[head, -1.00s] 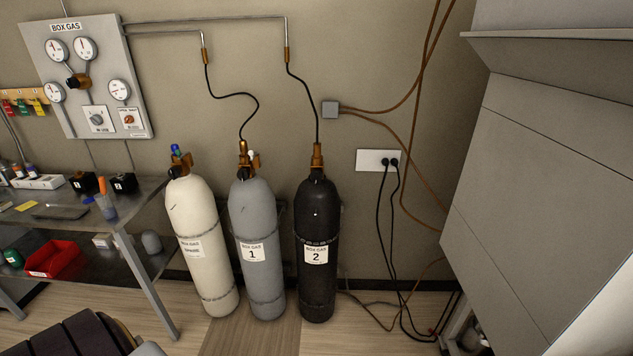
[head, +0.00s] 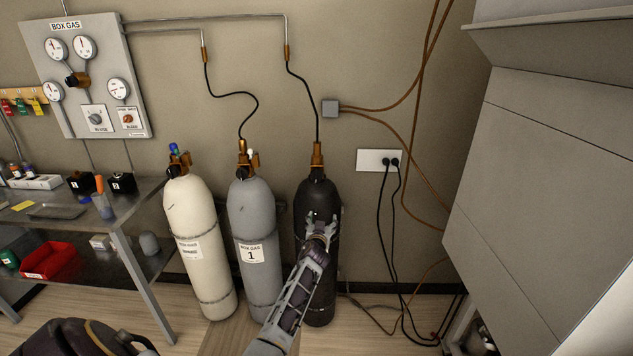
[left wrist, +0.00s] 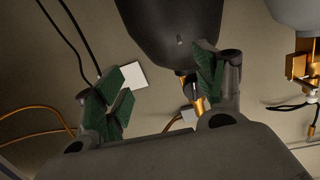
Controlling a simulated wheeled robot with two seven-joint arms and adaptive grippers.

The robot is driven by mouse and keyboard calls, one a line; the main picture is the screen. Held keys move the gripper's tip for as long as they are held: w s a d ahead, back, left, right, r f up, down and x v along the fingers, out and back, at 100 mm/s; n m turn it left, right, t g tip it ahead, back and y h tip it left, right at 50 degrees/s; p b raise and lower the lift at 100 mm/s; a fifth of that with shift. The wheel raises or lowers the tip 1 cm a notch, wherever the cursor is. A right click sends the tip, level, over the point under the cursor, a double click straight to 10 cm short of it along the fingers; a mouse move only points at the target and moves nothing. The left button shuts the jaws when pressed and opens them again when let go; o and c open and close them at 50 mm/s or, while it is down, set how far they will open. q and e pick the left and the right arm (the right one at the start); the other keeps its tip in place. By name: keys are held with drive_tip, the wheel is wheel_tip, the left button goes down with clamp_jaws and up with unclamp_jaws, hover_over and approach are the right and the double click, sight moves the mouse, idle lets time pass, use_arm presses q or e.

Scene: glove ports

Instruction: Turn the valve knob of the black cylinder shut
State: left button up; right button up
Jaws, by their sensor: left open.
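The black cylinder (head: 317,195) stands upright at the right of three gas cylinders, with a brass valve (head: 317,158) on top. I cannot make out its knob clearly. My left gripper (head: 320,226) is open and empty in front of the cylinder's upper body, below the valve, and the arm hides the label. In the left wrist view the black cylinder (left wrist: 172,30) hangs inverted at the top, with its brass valve (left wrist: 198,102) partly behind the right-hand finger. The green-padded fingers of my left gripper (left wrist: 162,88) are spread apart. My right gripper is out of view.
A grey cylinder (head: 250,205) and a cream cylinder (head: 198,225) stand to the left. A black hose (head: 306,90) rises from the black cylinder's valve. A white wall outlet (head: 372,160) with black cords is to the right. A grey cabinet (head: 540,190) fills the far right.

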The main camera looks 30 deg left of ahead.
use_arm(q)
drive_tip(key=a+r+n+t+y, duration=0.1)
drive_tip(key=a+r+y, duration=0.1)
drive_tip(key=r, duration=0.8)
drive_tip(key=shift+w+a+n, duration=0.2)
drive_tip(key=shift+a+n, duration=0.1)
drive_tip(key=shift+a, duration=0.45)
drive_tip(key=shift+r, duration=0.1)
